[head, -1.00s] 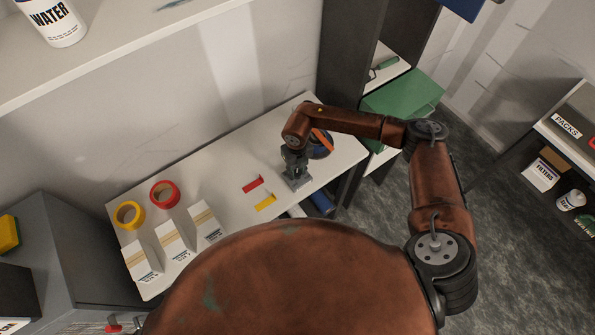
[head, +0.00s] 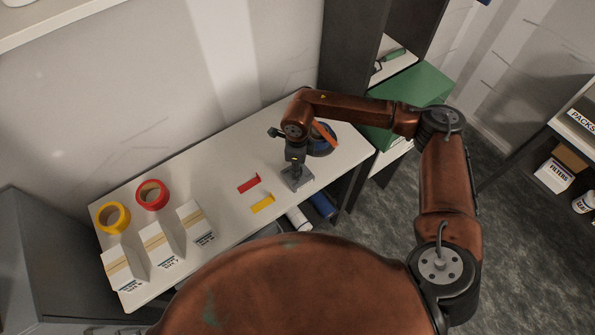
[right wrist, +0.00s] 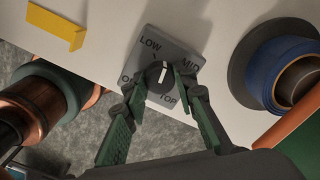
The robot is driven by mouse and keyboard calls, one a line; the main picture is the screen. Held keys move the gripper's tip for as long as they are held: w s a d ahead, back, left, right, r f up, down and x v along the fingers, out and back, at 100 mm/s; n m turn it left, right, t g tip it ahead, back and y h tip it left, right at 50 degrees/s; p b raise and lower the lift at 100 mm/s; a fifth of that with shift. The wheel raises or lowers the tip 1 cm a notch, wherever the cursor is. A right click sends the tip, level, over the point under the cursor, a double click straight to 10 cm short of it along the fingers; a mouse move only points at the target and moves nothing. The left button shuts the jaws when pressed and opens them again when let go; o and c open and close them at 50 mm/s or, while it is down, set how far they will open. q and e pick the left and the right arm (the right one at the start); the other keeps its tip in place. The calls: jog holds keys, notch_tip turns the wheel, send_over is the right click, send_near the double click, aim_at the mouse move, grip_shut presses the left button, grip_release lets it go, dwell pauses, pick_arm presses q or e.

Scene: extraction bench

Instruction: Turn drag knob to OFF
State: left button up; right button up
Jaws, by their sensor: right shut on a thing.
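The drag knob (right wrist: 159,76) sits on a small grey panel (right wrist: 178,48) marked LOW, MID, TOP and OFF. The OFF label is partly covered by a finger. The knob has a white pointer line; which label it points at is hard to tell. My right gripper (right wrist: 160,80) has one green-padded finger on each side of the knob and is shut on it. In the head view, the grey panel block (head: 299,181) stands on the white table under my right gripper (head: 296,172); the knob is hidden there. My left gripper is not in view.
A red piece (head: 248,184) and a yellow piece (head: 262,204) lie left of the block. A blue roll (head: 328,146) with an orange item is close behind it. Red and yellow tape rolls and white boxes fill the table's left end.

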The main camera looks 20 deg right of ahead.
jog(key=n+b, duration=0.2)
jog(key=n, duration=0.1)
jog(key=n+b, duration=0.3)
jog(key=shift+w+d+f, duration=0.1)
jog(key=shift+f, duration=0.1)
jog(key=n+b, duration=0.3)
jog(key=n, duration=0.1)
jog(key=n+b, duration=0.3)
jog(key=shift+n, duration=0.4)
jog(key=n+b, duration=0.2)
jog(key=n, duration=0.1)
jog(key=shift+r+b, duration=0.1)
jog(key=shift+b, duration=0.3)
jog(key=n+b, duration=0.2)
jog(key=n, duration=0.2)
jog(key=shift+w, duration=0.1)
jog(key=n+b, duration=0.2)
jog(key=shift+r+n, duration=0.1)
jog(key=shift+n, duration=0.3)
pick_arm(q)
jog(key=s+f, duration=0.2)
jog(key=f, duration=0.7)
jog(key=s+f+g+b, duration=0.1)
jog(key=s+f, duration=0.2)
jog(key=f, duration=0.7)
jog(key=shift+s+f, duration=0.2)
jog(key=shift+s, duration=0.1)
pick_arm(e)
jog(key=shift+n, duration=0.6)
jog(key=shift+r, duration=0.15)
